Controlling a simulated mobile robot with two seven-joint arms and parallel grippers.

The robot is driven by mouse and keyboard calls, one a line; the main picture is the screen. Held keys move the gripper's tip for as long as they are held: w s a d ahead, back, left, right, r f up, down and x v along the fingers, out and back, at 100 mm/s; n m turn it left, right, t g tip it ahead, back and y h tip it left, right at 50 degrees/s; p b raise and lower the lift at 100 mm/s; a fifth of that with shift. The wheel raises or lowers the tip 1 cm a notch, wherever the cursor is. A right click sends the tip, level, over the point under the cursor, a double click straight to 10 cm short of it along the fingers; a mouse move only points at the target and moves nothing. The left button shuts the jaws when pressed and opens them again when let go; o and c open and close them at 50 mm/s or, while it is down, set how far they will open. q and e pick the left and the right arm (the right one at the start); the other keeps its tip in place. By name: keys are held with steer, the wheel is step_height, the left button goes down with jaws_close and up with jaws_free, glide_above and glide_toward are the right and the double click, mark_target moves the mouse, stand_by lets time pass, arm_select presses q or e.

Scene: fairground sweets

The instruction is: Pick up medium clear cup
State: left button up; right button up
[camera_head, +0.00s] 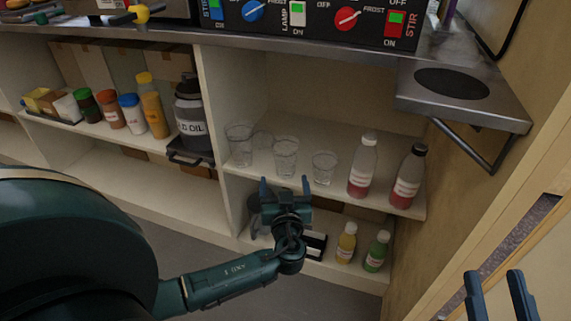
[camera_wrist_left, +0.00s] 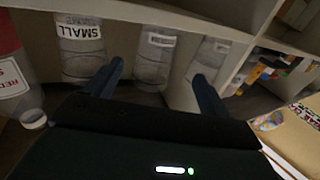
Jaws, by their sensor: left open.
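The medium clear cup (camera_head: 286,157) stands upright on the shelf, between a larger clear cup (camera_head: 239,145) and a smaller one (camera_head: 324,167). My left gripper (camera_head: 285,182) is open and empty in front of the shelf, just below and in front of the medium cup. In the left wrist view, which looks upside down, the medium cup (camera_wrist_left: 155,58) shows between and beyond the open fingers (camera_wrist_left: 158,72). The cup labelled SMALL (camera_wrist_left: 79,45) is to its left. My right gripper (camera_head: 495,284) is at the lower right with its fingers apart and nothing between them.
Two bottles with red contents (camera_head: 362,168) (camera_head: 406,180) stand right of the cups. A shelf divider (camera_head: 218,110) and a dark oil jug (camera_head: 190,115) are to the left. Yellow (camera_head: 346,243) and green (camera_head: 377,251) bottles stand on the lower shelf. The counter (camera_head: 300,42) overhangs above.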

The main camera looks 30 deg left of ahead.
mark_target(283, 169)
arm_select(q)
steer(key=x, duration=0.4)
steer(key=shift+w+b, duration=0.1)
steer(key=shift+b, duration=0.25)
steer(key=b+x, duration=0.1)
steer(key=x, duration=0.4)
steer(key=shift+w+d+b, duration=0.2)
steer(key=shift+d+b, duration=0.05)
steer(key=shift+b, duration=0.1)
arm_select(e)
steer(key=r+n+y, duration=0.1)
steer(key=r+n+t, duration=0.1)
steer(key=r+y, duration=0.1)
steer(key=shift+w+d+r+n+y, duration=0.15)
steer(key=shift+w+n+y, duration=0.15)
steer(key=shift+n, duration=0.1)
